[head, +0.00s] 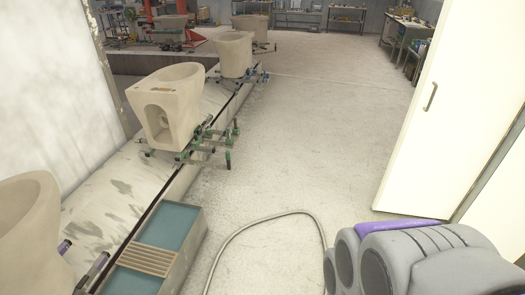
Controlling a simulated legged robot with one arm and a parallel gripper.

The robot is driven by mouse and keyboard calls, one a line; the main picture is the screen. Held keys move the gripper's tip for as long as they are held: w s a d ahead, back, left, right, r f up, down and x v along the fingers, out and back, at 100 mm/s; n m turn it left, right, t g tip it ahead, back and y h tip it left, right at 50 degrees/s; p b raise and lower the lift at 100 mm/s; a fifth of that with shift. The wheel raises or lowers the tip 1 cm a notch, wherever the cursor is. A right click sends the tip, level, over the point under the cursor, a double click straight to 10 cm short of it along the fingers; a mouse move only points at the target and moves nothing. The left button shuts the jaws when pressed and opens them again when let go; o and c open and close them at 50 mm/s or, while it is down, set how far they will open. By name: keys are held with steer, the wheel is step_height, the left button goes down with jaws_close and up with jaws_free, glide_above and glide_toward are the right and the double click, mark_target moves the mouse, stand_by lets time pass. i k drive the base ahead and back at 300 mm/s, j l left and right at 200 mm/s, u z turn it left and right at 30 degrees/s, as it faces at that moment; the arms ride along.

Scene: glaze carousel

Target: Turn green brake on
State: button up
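A green metal carrier (222,143) with several bars and short upright posts sticks out to the right of the track on the left. It sits beside an unglazed beige toilet bowl (178,101). Which of its green parts is the brake, and how it is set, is too small to tell. My gripper is not in view; only a grey and purple part of my arm shows at the bottom right, well apart from the carrier.
More beige bowls stand along the track, one at the near left (28,235) and one farther back (234,52). A blue basin with a wooden slatted rack (148,259) is at the lower left. A hose (262,222) loops on the open floor. A white door (440,120) stands at right.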

mark_target(228, 158)
steer(key=i+l+u, duration=0.45)
steer(key=i, duration=0.3)
steer(key=i+j, duration=0.15)
steer(key=i, duration=0.3)
steer(key=i+j+z, duration=0.1)
steer(key=i, duration=0.4)
steer(key=i+j, duration=0.2)
steer(key=i, duration=0.25)
steer(key=i+j+z, duration=0.1)
steer(key=i, duration=0.4)
steer(key=i+j, duration=0.25)
steer(key=i, duration=0.2)
